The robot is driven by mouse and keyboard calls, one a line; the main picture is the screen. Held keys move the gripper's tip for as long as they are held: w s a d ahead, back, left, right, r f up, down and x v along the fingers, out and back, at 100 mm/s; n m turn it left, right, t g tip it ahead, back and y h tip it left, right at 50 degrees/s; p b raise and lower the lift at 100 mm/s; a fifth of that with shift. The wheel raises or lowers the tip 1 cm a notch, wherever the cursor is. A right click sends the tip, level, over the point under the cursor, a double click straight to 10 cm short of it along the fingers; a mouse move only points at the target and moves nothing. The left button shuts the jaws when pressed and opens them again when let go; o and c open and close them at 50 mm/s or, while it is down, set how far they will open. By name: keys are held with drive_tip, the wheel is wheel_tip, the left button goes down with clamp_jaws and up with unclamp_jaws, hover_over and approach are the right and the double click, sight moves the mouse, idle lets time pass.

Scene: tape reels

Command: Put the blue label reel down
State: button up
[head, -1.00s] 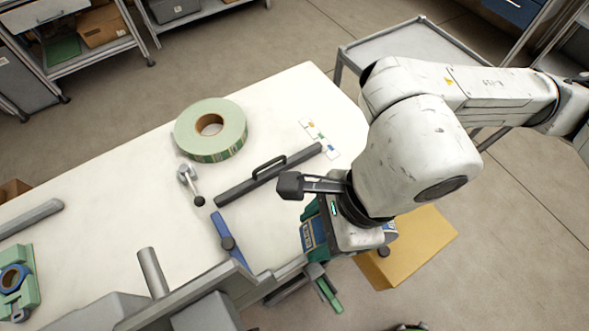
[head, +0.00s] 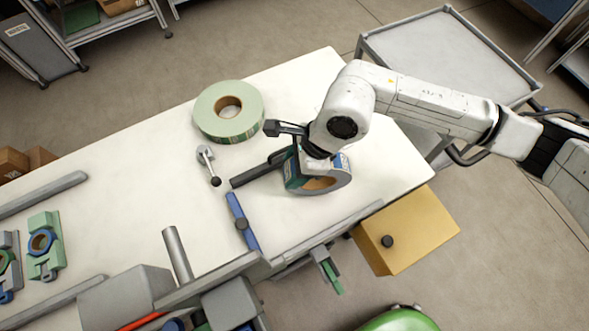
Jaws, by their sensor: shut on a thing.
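The blue label reel (head: 337,180) is a grey-white ring with a brown core and blue and green printing on its side. It is over the right part of the white table (head: 375,160). My gripper (head: 312,162) is shut on its far side; the fingertips are mostly hidden by the wrist and the reel. I cannot tell whether the reel touches the table top or hangs just above it.
A large pale green reel (head: 210,119) lies farther back. A dark bar (head: 257,172) lies just left of the held reel, with a small lever (head: 207,165) and a blue bar (head: 242,222) beyond. A yellow box (head: 408,235) is off the front edge.

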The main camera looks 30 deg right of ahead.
drive_tip(key=shift+f, duration=1.25)
drive_tip(key=shift+f, duration=0.25)
drive_tip(key=o, duration=1.4)
drive_tip(key=shift+r, duration=0.1)
drive_tip(key=b+v, duration=0.1)
drive_tip(key=v, duration=1.1)
drive_tip(key=shift+r+b, duration=0.15)
drive_tip(key=shift+b, duration=0.2)
